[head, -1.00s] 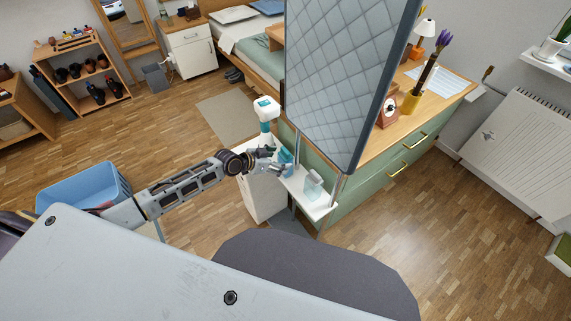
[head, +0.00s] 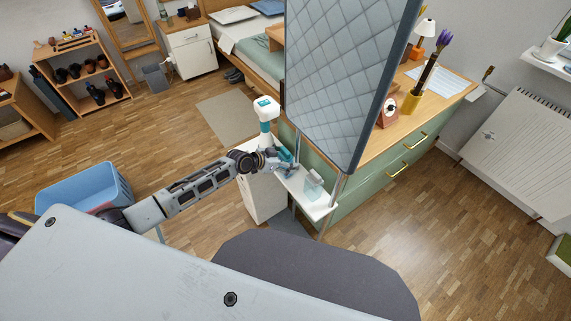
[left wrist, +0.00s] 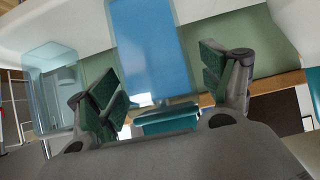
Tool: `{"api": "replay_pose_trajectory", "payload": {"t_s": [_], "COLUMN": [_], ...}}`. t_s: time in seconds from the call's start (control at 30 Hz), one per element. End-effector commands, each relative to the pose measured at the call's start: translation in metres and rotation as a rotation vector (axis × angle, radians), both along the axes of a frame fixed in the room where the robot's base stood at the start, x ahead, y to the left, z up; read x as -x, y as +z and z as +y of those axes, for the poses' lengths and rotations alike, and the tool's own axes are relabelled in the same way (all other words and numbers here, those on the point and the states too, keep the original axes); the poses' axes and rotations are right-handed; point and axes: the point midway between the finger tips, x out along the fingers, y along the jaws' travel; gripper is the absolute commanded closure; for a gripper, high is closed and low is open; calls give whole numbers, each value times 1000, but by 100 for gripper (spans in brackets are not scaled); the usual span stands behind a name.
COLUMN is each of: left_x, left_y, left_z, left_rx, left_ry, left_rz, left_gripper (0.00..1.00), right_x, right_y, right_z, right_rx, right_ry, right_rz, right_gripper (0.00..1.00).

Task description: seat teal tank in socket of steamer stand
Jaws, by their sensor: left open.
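The teal tank (head: 285,155) shows small beside my left gripper in the head view, partly hidden by it. In the left wrist view a blue translucent body (left wrist: 150,45), which looks like the tank, lies ahead of the jaws, with a teal part (left wrist: 168,121) between them. My left gripper (head: 284,167) is open; its two fingers (left wrist: 165,90) stand apart on either side, and contact is not visible. The white steamer stand shelf (head: 322,206) is just right of the gripper; a clear box-like part (head: 313,184) stands on it. The socket cannot be made out. My right gripper is not in view.
A large quilted board (head: 345,80) rises just behind the shelf. A green dresser (head: 375,190) stands to the right. A white and teal device (head: 265,108) stands behind the gripper by a white cabinet (head: 262,195). A blue bin (head: 85,190) is at the left.

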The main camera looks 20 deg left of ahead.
Motion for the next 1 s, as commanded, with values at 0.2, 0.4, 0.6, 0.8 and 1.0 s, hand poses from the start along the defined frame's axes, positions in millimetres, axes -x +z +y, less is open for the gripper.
{"api": "replay_pose_trajectory", "payload": {"t_s": [0.2,0.4,0.6,0.8,1.0], "left_x": [0,0,0,0,2], "left_y": [0,0,1,1,5], "left_z": [0,0,0,0,1], "left_rx": [0,0,1,1,0], "left_ry": [0,0,0,0,-1], "left_rz": [0,0,-1,-1,-3], "left_gripper": [32,58,75,75,75], "right_x": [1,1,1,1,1], "right_y": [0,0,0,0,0], "right_z": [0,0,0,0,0], "right_rx": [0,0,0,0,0], "right_ry": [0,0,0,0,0], "right_rz": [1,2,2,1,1], "right_gripper": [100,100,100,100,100]}}
